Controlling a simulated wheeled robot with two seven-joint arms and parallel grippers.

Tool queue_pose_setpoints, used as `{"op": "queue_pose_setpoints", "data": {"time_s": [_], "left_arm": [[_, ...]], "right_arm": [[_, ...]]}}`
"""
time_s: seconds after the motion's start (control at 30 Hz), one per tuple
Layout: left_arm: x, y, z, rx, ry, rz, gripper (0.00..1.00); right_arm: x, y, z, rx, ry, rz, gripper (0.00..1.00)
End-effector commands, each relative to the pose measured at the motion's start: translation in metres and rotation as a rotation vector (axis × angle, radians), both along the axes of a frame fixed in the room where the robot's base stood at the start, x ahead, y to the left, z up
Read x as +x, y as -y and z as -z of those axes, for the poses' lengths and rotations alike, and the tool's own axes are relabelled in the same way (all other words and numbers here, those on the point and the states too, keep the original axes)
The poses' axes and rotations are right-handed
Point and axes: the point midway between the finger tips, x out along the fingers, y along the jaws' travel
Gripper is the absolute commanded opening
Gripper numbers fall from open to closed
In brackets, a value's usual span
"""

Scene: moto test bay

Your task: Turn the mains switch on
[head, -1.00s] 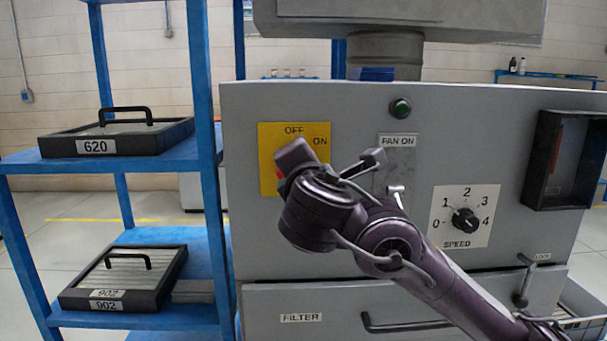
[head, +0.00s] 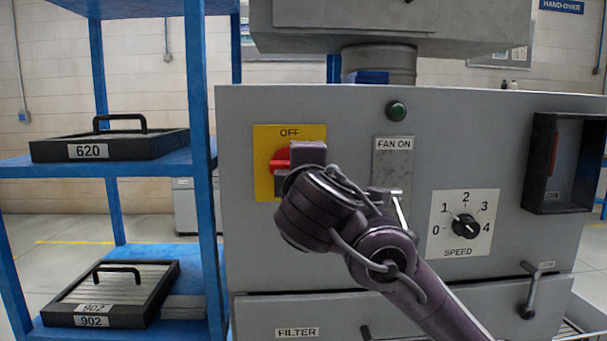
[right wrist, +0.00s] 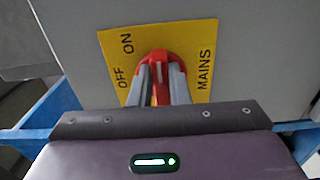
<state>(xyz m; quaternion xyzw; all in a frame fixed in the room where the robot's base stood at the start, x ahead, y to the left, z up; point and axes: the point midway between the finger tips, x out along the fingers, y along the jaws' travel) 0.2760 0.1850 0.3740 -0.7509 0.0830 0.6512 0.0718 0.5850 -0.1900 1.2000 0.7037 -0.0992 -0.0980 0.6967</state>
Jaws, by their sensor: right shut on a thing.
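The mains switch is a red rotary handle (head: 280,161) on a yellow plate (head: 262,137) at the upper left of the grey cabinet. OFF is readable at the plate's top; my gripper hides its right side in the head view. In the right wrist view the red handle (right wrist: 161,62) stands between my two fingers, with OFF, ON and MAINS readable on the yellow plate (right wrist: 196,54). The handle lies about level as seen from the head. My right gripper (right wrist: 160,88) is shut on it; the gripper also shows in the head view (head: 291,166). My left gripper is out of view.
A FAN ON toggle (head: 399,206) is close to the right of my gripper. Further right are the SPEED knob (head: 466,227) and an open black box (head: 560,165). A green lamp (head: 396,111) is above, the FILTER drawer (head: 262,318) below. A blue rack (head: 200,100) stands left.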

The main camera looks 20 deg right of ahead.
Motion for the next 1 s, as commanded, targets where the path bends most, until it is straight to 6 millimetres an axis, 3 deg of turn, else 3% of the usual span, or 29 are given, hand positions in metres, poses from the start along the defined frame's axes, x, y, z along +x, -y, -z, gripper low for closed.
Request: {"op": "queue_pose_setpoints", "data": {"time_s": [0.37,0.4,0.57,0.87,1.0], "left_arm": [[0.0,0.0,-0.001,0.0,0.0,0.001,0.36],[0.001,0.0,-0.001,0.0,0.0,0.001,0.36],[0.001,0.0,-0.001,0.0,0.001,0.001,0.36],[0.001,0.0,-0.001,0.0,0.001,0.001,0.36],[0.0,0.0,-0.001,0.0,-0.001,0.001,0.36]], "right_arm": [[0.0,0.0,0.002,0.006,-0.002,0.001,0.0],[0.0,0.0,0.002,0.006,-0.002,0.001,0.18],[0.0,0.0,0.002,0.006,-0.002,0.001,0.38],[-0.002,-0.001,0.001,0.005,0.0,0.0,0.38],[-0.016,-0.006,0.001,0.005,0.001,-0.003,0.38]]}}
